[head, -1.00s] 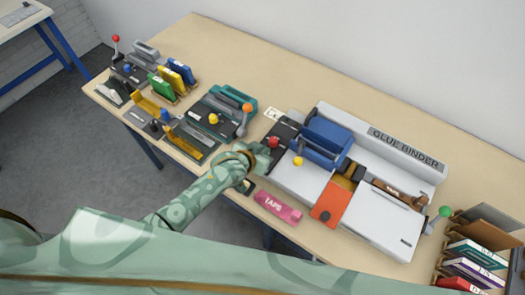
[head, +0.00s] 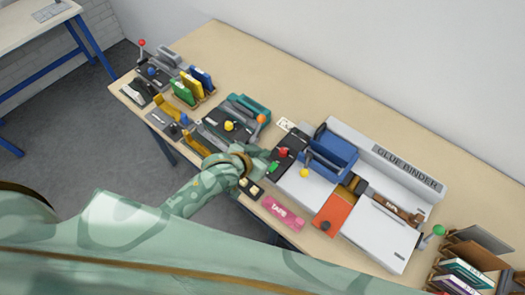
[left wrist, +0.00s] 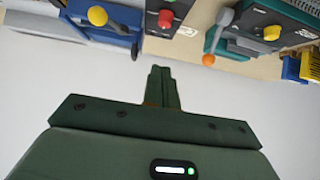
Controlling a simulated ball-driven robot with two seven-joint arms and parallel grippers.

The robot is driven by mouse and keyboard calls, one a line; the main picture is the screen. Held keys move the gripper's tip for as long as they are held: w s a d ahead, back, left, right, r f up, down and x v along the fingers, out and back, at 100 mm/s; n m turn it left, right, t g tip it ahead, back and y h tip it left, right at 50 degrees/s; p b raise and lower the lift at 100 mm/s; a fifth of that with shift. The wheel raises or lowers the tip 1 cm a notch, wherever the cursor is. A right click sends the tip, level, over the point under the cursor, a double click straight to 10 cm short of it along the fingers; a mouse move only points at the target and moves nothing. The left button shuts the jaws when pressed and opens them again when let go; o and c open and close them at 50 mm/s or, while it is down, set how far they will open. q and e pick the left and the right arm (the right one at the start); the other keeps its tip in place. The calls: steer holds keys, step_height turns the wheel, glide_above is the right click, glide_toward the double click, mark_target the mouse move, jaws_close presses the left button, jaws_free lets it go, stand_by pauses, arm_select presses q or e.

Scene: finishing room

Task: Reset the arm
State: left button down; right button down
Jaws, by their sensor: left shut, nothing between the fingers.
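My left gripper (head: 268,170) reaches in from the left in the head view, over the front of the bench beside the black panel with the red knob (head: 283,152). In the left wrist view its fingers (left wrist: 161,88) are together with nothing between them. The red knob (left wrist: 165,18) and a yellow knob (left wrist: 97,15) show beyond the fingertips there. I cannot tell whether the gripper touches the panel. My right gripper is not in view.
The glue binder (head: 405,170) fills the right of the bench (head: 250,55). A pink tape box (head: 283,212) lies near the front edge. A teal machine with an orange knob (head: 261,119) stands left of the panel. A book rack (head: 470,262) stands at the right.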

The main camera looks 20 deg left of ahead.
arm_select(q)
steer(key=shift+s+r, duration=0.1)
stand_by(0.5)
steer(key=s+a+r+m+g+y, duration=0.1)
steer(key=s+a+r+y, duration=0.3)
steer(key=s+a+r, duration=0.35)
steer(key=s+a+r+m+g+y, duration=0.1)
steer(key=s+a+r+m+y, duration=0.1)
steer(key=s+a+r+y, duration=0.5)
steer(key=s+d+f+g+h+b, duration=0.1)
steer(key=s+f+g+h+b, duration=0.3)
steer(key=f, duration=1.4)
steer(key=d+f+t+h+b, duration=0.1)
steer(key=f+b, duration=0.5)
steer(key=f, duration=1.2)
steer(key=s+f+n+g+h+b, duration=0.1)
steer(key=s+f+b, duration=0.3)
steer(key=s+f, duration=0.6)
steer(key=s+f+n+g+h+b, duration=0.1)
steer(key=s+f+b, duration=0.4)
steer(key=s+f, duration=0.6)
step_height(320, 180, down, 7)
steer(key=shift+f+n+g, duration=0.1)
steer(key=shift+n+g, duration=0.7)
steer(key=shift+a, duration=0.1)
